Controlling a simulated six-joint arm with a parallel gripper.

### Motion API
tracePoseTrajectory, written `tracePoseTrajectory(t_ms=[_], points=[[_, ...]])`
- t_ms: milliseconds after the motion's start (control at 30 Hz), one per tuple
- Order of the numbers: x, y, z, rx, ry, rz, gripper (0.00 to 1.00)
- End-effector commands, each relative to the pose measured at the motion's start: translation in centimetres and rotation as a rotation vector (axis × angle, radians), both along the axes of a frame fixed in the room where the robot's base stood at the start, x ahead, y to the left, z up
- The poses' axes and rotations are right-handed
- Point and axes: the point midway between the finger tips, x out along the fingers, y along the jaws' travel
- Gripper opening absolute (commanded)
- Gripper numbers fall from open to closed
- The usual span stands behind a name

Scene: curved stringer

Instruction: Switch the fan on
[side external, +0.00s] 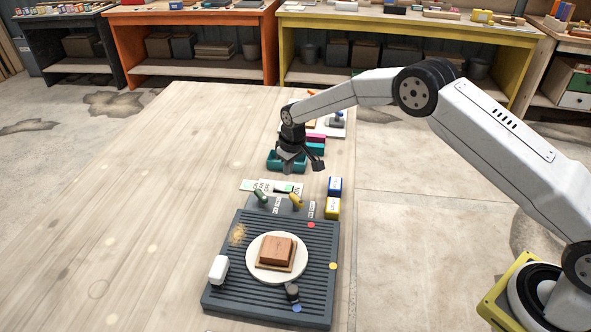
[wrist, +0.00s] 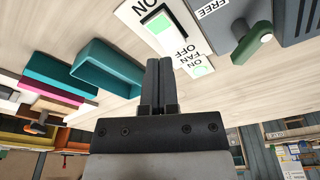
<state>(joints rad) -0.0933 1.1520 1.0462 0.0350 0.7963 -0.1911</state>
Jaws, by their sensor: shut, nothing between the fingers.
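The fan switch is on a white plate with "OFF", "FAN" and "ON" lettering (wrist: 186,52) in the wrist view. The plate has a dark rocker opening with a green patch (wrist: 159,23) near its upper part. In the side external view the white switch plates (side external: 267,186) lie behind the grey grooved bed. My gripper (side external: 290,170) hangs above and just behind the plates, fingers pointing down. In the wrist view its fingers (wrist: 160,62) are together and empty, with the tips beside the lettering. Contact with the switch cannot be told, and the fingers hide part of the plate.
The grey bed (side external: 224,284) carries a white disc (side external: 255,268) with a wooden block (side external: 277,251). A teal bin (side external: 274,160) is behind my gripper. The table's left side is clear.

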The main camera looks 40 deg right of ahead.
Motion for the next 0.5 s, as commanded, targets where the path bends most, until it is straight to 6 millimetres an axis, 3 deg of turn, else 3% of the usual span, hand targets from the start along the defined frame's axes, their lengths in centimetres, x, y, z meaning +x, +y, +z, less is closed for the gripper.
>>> tracePoseTrajectory(t_ms=[500], points=[[0.0,0.0,2.1,0.0,0.0,0.0,0.0]])
